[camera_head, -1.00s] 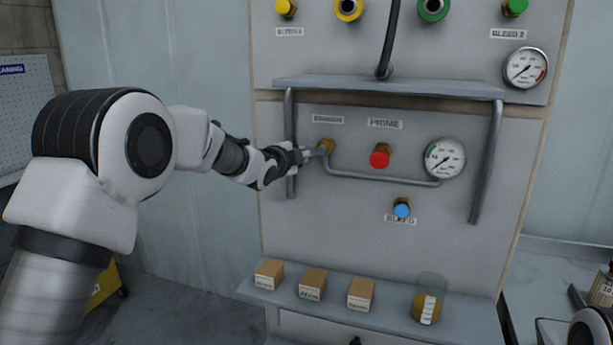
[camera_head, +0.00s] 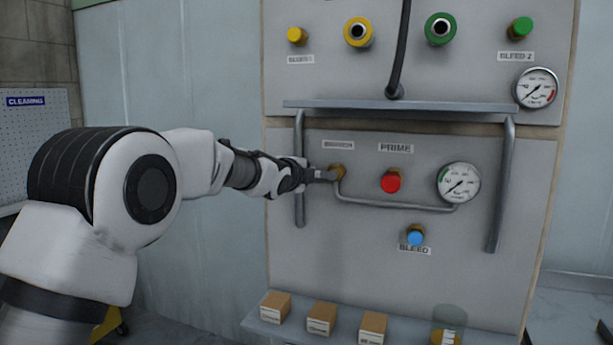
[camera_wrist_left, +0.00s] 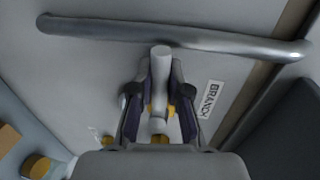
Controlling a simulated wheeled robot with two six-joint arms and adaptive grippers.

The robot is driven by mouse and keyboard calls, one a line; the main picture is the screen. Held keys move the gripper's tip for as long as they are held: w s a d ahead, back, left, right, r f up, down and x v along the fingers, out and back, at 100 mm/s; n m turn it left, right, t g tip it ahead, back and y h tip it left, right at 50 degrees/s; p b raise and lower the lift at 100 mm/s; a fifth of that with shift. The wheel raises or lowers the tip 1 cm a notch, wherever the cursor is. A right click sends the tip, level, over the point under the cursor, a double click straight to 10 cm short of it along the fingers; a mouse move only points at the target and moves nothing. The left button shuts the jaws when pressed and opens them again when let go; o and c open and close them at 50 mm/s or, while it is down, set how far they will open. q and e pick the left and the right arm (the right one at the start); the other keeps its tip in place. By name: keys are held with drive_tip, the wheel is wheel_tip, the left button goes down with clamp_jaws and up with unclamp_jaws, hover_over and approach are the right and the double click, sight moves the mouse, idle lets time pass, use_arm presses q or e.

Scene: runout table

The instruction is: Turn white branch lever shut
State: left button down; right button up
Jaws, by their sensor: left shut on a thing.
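The white branch lever (camera_wrist_left: 161,75) shows in the left wrist view between my left gripper's fingers, over a brass valve body. In the head view the brass branch valve (camera_head: 337,171) sits on the panel under the BRANCH label. My left gripper (camera_head: 322,175) reaches it from the left and is shut on the lever; it also shows in the left wrist view (camera_wrist_left: 160,100). The fingers hide most of the lever in the head view, so its exact angle there is hard to tell. My right gripper is not in view.
A grey guard rail (camera_head: 400,106) frames the panel, with its left post (camera_head: 299,180) close to my left gripper. A red PRIME knob (camera_head: 391,181), a gauge (camera_head: 458,183) and a blue BLEED knob (camera_head: 415,236) are to the right. Boxes (camera_head: 322,318) stand on the shelf below.

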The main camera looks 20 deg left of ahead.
use_arm(q)
drive_tip(key=c, duration=1.1)
unclamp_jaws()
drive_tip(key=s, duration=0.4)
drive_tip(key=s+r, duration=0.1)
drive_tip(key=s, duration=0.2)
drive_tip(key=s+r, duration=0.1)
drive_tip(key=s, duration=0.3)
drive_tip(key=shift+s+a+r, duration=0.15)
drive_tip(key=shift+s+r, duration=0.05)
drive_tip(key=shift+s, duration=0.15)
